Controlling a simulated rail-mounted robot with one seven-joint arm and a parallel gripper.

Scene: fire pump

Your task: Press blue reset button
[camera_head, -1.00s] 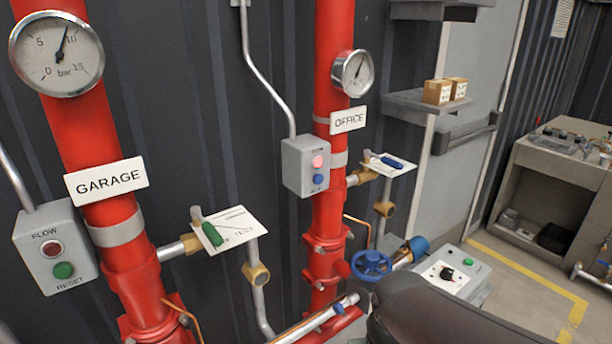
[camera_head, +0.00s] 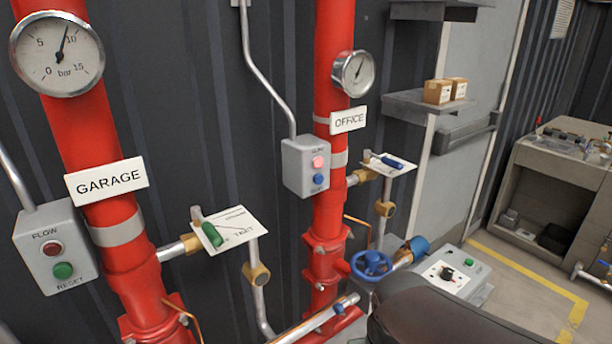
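The blue button (camera_head: 319,179) is on the grey control box (camera_head: 296,166) beside the red OFFICE pipe (camera_head: 330,216). It sits below a pink-red light (camera_head: 318,162) that looks lit. The small lettering on this box is too blurred to read surely. A second grey box (camera_head: 52,262) by the GARAGE pipe (camera_head: 127,258) has a dark red light (camera_head: 52,249) and a green button (camera_head: 63,270) marked RESET. My gripper is not in view. A dark rounded shape at the bottom right seems to be part of my arm.
A blue handwheel (camera_head: 371,265) and a grey box with a black knob (camera_head: 448,274) stand right of the OFFICE pipe. Valves with tags (camera_head: 230,228) stick out from both pipes. A shelf with small cartons (camera_head: 438,91) and a workbench (camera_head: 556,170) are farther right.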

